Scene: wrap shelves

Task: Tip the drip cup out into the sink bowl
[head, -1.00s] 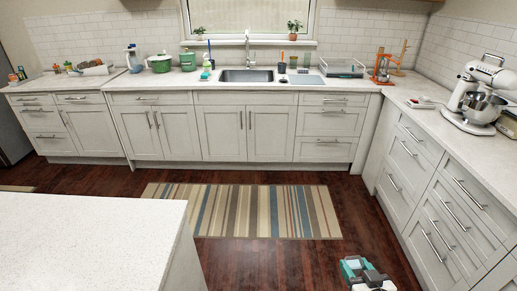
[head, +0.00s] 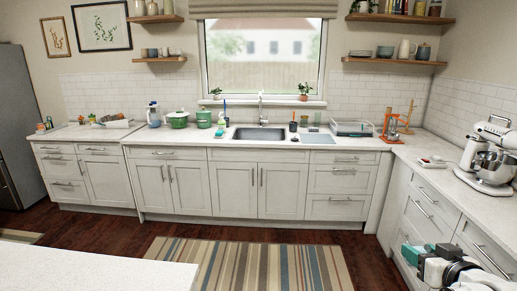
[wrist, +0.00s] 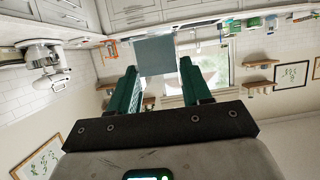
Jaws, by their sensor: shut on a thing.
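My gripper (head: 428,252), with teal fingers, is at the lower right of the head view, in front of the right-hand cabinets. In the wrist view, its fingers (wrist: 158,85) are shut on a plain grey-teal, square-looking thing (wrist: 154,55), which I take to be the drip cup. Its opening and contents do not show. The sink bowl (head: 263,134) is a grey metal basin in the back counter under the window, with a tall tap (head: 261,108) behind it. My gripper is well apart from it, nearer to me and to the right.
A dish rack (head: 355,129) and an orange stand (head: 391,127) are right of the sink. A white mixer (head: 487,155) stands on the right counter. Green pots (head: 178,120) are left of the sink. A white-topped counter (head: 90,270) fills the lower left. The striped rug area is clear.

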